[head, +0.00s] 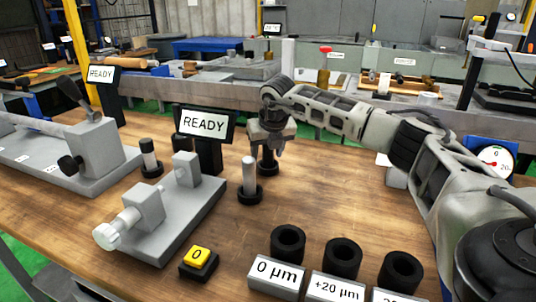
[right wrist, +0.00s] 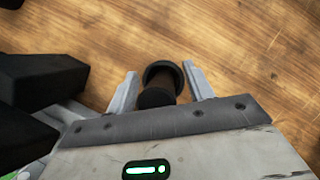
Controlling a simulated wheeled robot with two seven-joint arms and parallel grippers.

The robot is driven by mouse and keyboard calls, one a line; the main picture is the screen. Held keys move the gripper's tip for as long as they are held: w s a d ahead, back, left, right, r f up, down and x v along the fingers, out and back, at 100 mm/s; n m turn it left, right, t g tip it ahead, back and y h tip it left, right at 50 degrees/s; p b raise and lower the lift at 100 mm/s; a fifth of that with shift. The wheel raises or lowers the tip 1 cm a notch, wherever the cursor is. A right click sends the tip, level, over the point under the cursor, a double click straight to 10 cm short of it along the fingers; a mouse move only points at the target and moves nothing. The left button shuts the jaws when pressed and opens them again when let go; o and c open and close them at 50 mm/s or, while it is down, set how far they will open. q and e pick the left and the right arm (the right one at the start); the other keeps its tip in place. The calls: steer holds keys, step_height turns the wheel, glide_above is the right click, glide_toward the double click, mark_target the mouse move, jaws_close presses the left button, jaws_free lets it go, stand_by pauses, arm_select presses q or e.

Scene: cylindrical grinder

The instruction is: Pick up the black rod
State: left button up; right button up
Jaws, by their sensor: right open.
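The black rod (head: 268,161) stands upright in a dark round base on the wooden table, directly below my right gripper (head: 271,138). Its upper part is hidden by the gripper in the head view. In the right wrist view the rod (right wrist: 157,97) shows between the two pale fingers of my right gripper (right wrist: 161,86). The fingers are open, one on each side, with a gap visible on both sides. I cannot tell whether either touches the rod. My left gripper is in neither view.
A pale rod (head: 249,177) in a black base stands just in front. A READY display (head: 205,124) and a grey fixture (head: 168,222) are to the left. Several black rings, such as one ring (head: 288,243), sit behind labelled cards at the front. Bare wood lies right of the rod.

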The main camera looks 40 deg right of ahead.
jaws_close()
steer(key=shift+r, duration=0.1)
